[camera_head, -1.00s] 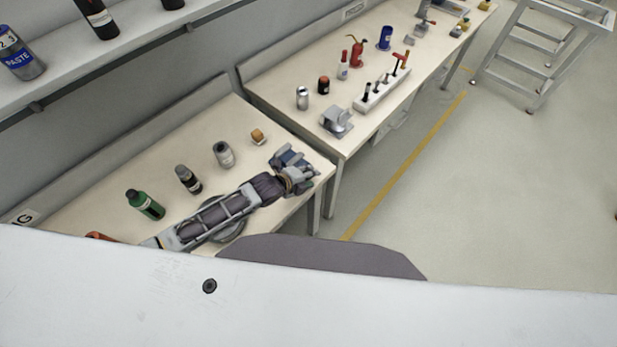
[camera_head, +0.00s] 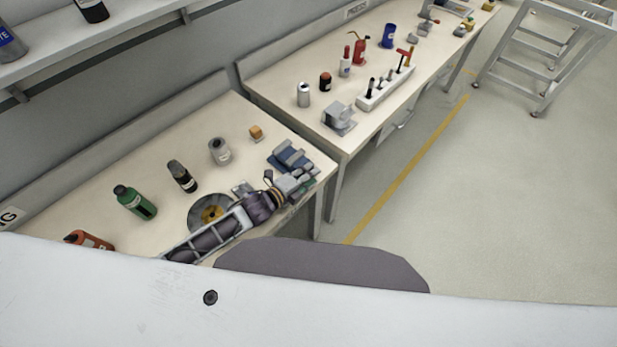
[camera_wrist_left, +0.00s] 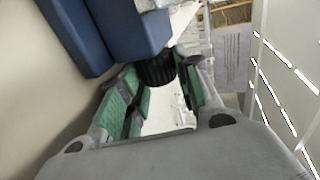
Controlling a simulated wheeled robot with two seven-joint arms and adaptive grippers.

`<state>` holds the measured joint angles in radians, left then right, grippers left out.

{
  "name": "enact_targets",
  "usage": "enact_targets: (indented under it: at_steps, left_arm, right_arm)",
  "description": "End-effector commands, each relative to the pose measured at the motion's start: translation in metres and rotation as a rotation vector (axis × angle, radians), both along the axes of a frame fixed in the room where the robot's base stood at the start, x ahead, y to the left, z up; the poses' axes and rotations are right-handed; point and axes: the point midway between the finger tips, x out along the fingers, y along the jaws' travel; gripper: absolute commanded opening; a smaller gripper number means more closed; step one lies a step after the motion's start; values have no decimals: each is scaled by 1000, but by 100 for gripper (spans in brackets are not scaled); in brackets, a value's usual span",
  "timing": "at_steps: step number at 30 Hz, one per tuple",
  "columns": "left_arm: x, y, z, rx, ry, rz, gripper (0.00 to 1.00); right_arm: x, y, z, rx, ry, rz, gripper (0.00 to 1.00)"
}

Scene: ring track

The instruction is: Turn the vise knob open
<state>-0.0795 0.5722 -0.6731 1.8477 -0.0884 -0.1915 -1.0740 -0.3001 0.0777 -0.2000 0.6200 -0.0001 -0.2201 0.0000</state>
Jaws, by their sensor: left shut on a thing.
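The blue and grey vise (camera_head: 292,158) sits at the right end of the near workbench, by its front corner. In the left wrist view its blue body (camera_wrist_left: 130,30) fills the upper left. The black ribbed knob (camera_wrist_left: 156,70) sticks out from it between my green-padded fingers. My left gripper (camera_head: 305,186) is at the vise's front side, over the bench edge; it also shows in the left wrist view (camera_wrist_left: 163,80). It is shut on the knob. The knob is hidden by the gripper in the head view. My right gripper is not in view.
A round disc (camera_head: 208,212) lies beside the forearm. A second bench (camera_head: 270,80) stands beyond a narrow gap.

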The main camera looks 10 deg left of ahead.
Motion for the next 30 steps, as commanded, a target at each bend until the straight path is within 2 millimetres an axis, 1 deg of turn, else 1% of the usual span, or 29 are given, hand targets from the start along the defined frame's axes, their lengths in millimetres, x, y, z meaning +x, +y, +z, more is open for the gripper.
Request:
enact_targets:
  at_steps: [1, 4, 17, 18, 23, 30]
  left_arm:
    - [0, 0, -3, -2, -3, 1, 9]
    - [0, 1, -2, -9, -12, 1, 9]
    - [0, 1, -1, -12, -16, 1, 9]
    - [0, 1, -1, -12, -16, 1, 34]
    - [0, 0, -1, -12, -16, 1, 55]
    - [-1, 1, -2, -12, -15, 1, 55]
  right_arm:
    - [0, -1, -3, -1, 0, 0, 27]
    - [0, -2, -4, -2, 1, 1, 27]
    - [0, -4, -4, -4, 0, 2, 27]
    - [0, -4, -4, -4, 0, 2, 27]
    - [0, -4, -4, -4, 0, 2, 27]
    - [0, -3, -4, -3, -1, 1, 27]
